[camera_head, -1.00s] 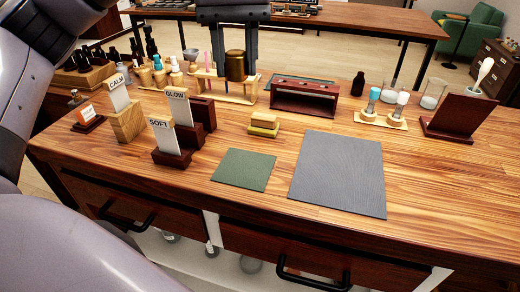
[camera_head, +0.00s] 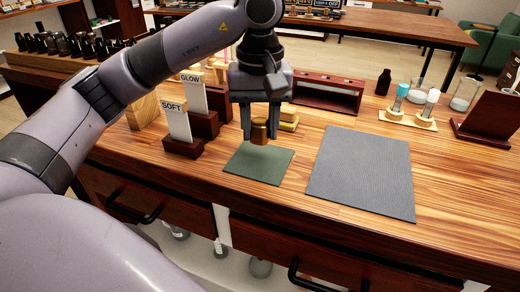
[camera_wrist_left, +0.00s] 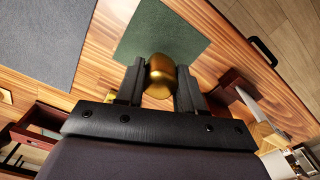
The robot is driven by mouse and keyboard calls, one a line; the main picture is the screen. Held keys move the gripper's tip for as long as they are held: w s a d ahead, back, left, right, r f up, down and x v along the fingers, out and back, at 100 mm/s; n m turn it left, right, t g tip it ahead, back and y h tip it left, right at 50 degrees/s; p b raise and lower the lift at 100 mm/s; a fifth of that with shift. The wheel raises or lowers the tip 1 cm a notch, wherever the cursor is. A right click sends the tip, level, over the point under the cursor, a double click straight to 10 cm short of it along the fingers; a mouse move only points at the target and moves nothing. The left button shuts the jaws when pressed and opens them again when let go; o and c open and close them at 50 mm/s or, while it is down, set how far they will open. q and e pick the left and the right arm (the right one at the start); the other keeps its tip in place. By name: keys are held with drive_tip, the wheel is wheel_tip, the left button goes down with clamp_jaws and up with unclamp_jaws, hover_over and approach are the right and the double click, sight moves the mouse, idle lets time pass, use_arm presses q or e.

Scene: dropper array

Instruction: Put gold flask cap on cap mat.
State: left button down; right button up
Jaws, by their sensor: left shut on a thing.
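The gold flask cap (camera_head: 260,131) is held between the fingers of my left gripper (camera_head: 261,136), which points down. The gripper is shut on it, and the cap also shows between the fingers in the left wrist view (camera_wrist_left: 160,76). The cap is over the far part of the small green mat (camera_head: 258,164), seemingly a little above it; the exact gap is hard to tell. The green mat shows beyond the fingertips in the left wrist view (camera_wrist_left: 160,35). It lies flat and bare. I cannot tell by any label which mat is the cap mat. My right gripper is out of view.
A larger grey mat (camera_head: 362,178) lies bare to the right. SOFT (camera_head: 178,122) and GLOW (camera_head: 192,95) card stands are left of the gripper. Behind are yellow blocks (camera_head: 290,118), a dark red rack (camera_head: 326,92) and small bottles (camera_head: 401,98). My left arm hides the back left.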

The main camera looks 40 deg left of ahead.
sight(260, 160)
use_arm(q)
drive_tip(key=shift+f, duration=0.75)
wheel_tip(260, 160, down, 3)
drive_tip(key=c, duration=0.7)
unclamp_jaws()
drive_tip(key=shift+f+b, duration=0.1)
drive_tip(key=shift+b, duration=0.2)
wheel_tip(260, 160, up, 12)
drive_tip(key=p, duration=0.3)
